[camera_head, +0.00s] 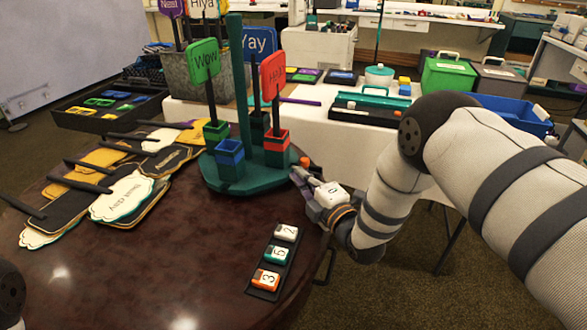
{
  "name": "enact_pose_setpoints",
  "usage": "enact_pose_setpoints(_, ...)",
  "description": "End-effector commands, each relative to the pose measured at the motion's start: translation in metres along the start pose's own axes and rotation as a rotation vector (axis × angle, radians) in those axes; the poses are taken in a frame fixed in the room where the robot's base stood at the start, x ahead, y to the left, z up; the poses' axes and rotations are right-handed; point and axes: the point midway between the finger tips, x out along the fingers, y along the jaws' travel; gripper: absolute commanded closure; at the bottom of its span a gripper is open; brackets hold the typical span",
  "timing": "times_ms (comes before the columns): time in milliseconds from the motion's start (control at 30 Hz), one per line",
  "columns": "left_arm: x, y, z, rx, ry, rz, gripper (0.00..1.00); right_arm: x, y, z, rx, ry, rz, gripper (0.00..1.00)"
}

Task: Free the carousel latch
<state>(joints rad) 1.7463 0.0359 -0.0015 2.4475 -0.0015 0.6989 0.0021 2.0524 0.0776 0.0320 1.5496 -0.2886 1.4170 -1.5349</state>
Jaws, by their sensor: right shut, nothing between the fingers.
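The green carousel (262,183) stands on the dark round table. Its coloured cups hold the green "Wow" sign (204,60), the red "Hm" sign (273,76) and a blue "Yay" sign (258,42); the blue front cup (230,153) looks empty. A small orange knob (304,162) shows at the carousel's right edge; I cannot tell whether it is the latch. My right gripper (297,174) is shut and empty just beside the carousel's right edge, near the knob. I cannot tell if it touches either. My left gripper is out of view.
A black tray (263,293) with number blocks 2, 5 and 3 lies at the table's right front. Several paddle signs (124,196) lie at the left. The table's front middle (170,270) is clear. A white-covered table (310,126) with boxes stands behind.

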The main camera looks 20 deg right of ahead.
Motion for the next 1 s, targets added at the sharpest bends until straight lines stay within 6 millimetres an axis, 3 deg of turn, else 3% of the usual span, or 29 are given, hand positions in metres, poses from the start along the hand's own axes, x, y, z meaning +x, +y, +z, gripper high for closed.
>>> enact_pose_setpoints(133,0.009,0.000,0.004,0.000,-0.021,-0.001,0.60,0.024,-0.005,0.000,0.001,-0.001,-0.003,1.00)
enact_pose_setpoints(333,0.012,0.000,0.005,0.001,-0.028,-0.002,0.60,0.040,-0.002,0.000,0.000,-0.001,-0.003,1.00)
enact_pose_setpoints(667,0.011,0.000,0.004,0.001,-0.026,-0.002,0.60,0.040,0.000,0.001,0.000,-0.001,-0.001,1.00)
enact_pose_setpoints(1000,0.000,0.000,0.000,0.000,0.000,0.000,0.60,0.025,0.001,0.016,0.000,0.000,0.000,1.00)
